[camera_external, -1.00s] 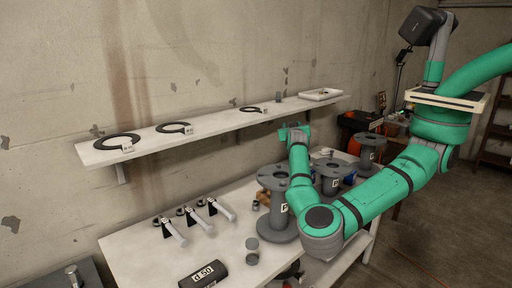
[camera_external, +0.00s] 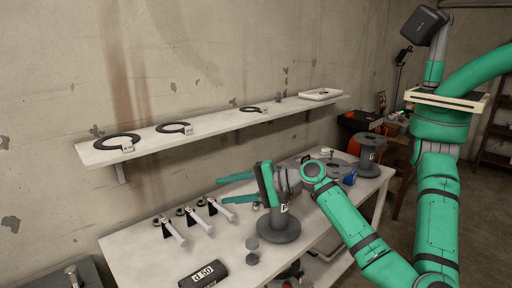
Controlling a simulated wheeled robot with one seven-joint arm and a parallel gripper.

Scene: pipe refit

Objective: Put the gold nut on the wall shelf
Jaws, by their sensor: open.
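The wall shelf (camera_external: 217,133) is a long pale board on the concrete wall above the workbench. My gripper (camera_external: 221,190) is over the bench, below the shelf, with its two teal fingers pointing left and spread wide apart. It is open and nothing shows between the fingers. I cannot make out the gold nut for certain. A small brownish thing showed left of the front flanged spool earlier, and my gripper now covers most of that spot.
The shelf holds several dark rings (camera_external: 117,141) with tags and a white tray (camera_external: 320,94) at its right end. Much of the shelf between rings is bare.

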